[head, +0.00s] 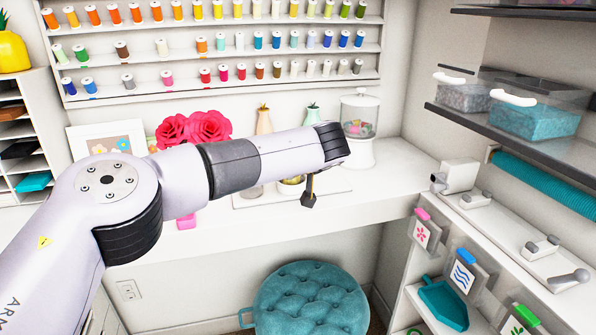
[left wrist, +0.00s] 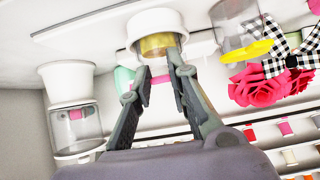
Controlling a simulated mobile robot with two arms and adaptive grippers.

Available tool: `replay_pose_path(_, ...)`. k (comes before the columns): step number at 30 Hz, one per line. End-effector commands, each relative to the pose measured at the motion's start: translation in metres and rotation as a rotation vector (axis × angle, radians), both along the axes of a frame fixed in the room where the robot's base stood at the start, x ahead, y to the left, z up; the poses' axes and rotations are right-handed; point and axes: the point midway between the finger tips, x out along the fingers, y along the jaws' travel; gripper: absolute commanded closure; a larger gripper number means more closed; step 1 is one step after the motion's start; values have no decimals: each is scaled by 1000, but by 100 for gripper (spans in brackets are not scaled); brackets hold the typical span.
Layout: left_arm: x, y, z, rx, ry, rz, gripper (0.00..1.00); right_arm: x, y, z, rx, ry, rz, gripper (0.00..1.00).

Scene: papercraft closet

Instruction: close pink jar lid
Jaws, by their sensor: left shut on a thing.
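My left gripper (head: 308,196) points down over the desk. In the left wrist view its fingers (left wrist: 158,62) are at the gold part of a small white container (left wrist: 158,24) and shut on it. The gold part shows partly in the head view (head: 290,187), mostly hidden by my arm. A clear jar with pink pieces inside (head: 358,127) stands upright at the back right; in the left wrist view it appears upside down with its white base (left wrist: 68,84). I cannot make out a separate pink lid. My right gripper is out of view.
A white tray (head: 335,188) lies under the gripper. Pink flowers (head: 208,127), a peach vase (head: 264,121) and a mint vase (head: 312,115) stand behind. A small pink block (head: 186,222) is at the desk's front edge.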

Motion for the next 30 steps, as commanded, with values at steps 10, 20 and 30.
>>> replay_pose_path(10, -2, -1, -8, -2, 14, -1, 100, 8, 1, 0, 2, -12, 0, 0)
replay_pose_path(20, 0, 0, -4, -2, 7, 1, 63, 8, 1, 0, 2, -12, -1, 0)
replay_pose_path(30, -1, 0, -1, -3, 3, 0, 62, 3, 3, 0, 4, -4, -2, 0)
